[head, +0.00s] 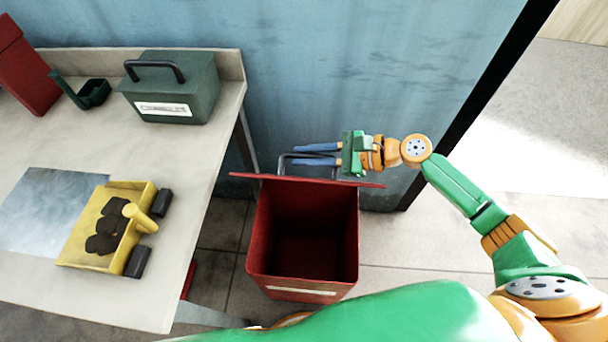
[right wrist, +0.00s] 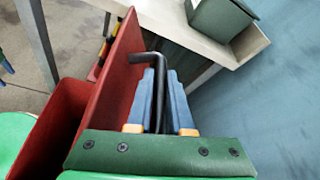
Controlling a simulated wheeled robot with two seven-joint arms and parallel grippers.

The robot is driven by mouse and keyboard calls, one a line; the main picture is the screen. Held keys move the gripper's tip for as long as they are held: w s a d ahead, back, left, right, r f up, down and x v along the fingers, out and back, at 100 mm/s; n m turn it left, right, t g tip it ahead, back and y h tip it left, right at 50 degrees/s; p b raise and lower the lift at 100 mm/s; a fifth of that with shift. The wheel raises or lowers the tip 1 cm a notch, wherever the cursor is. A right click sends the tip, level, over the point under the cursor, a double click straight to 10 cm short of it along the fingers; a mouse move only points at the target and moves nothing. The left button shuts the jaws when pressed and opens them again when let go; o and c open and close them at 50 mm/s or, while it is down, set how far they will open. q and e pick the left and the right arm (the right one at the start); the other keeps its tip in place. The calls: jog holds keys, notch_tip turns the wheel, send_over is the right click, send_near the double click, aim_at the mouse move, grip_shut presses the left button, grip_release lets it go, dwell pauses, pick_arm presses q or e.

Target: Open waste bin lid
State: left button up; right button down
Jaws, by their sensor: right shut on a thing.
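The red waste bin (head: 302,290) stands on the floor to the right of the table, with its dark inside showing from above. Its red lid (head: 262,177) is raised and stands upright, seen nearly edge-on along the bin's far rim. In the right wrist view the lid (right wrist: 113,75) is a tall red panel beside the bin. My right gripper (head: 296,155) is shut on the lid's dark handle (head: 283,168), its blue fingers on both sides of the bar. The handle also shows in the right wrist view (right wrist: 158,70). My left gripper is not in view.
A table (head: 190,215) stands at the left, bearing a dark green box (head: 190,85), a small green scoop (head: 92,93), a yellow tray with dark lumps (head: 75,243) and a metal sheet (head: 40,205). A blue wall (head: 350,70) rises behind the bin.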

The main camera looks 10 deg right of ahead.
jog(key=w+d+r+b, duration=0.1)
jog(key=w, duration=0.4)
jog(key=shift+w+d+r+m+b, duration=0.25)
jog(key=shift+d+r+m+b, duration=0.1)
jog(key=shift+d+r+m, duration=0.05)
jog(key=c, duration=0.8)
grip_release()
jog(key=shift+w+f, duration=0.1)
jog(key=shift+c, duration=0.2)
